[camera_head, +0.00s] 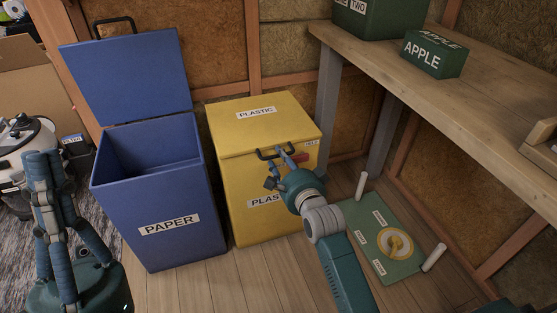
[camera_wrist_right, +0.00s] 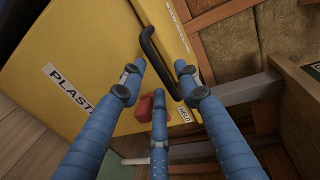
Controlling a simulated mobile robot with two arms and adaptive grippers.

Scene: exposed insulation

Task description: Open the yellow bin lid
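The yellow bin (camera_head: 240,170), labelled PLASTIC, has its lid (camera_head: 245,121) closed. A black handle (camera_head: 268,154) sits at the lid's front edge; the handle also shows in the right wrist view (camera_wrist_right: 150,45). A red part (camera_wrist_right: 143,107) is on the bin below the handle. My right gripper (camera_head: 278,166) is at the bin's front, by the handle. In the right wrist view its three fingers are spread, with the handle's lower end between the fingertips; firm contact cannot be told. My left gripper (camera_head: 42,160) is at the lower left, away from the bin, fingers pointing up.
A blue PAPER bin (camera_head: 160,195) with its lid raised stands left of the yellow bin. A wooden workbench (camera_head: 440,95) is on the right, holding green boxes. A green board (camera_head: 383,240) with a yellow round part lies on the floor.

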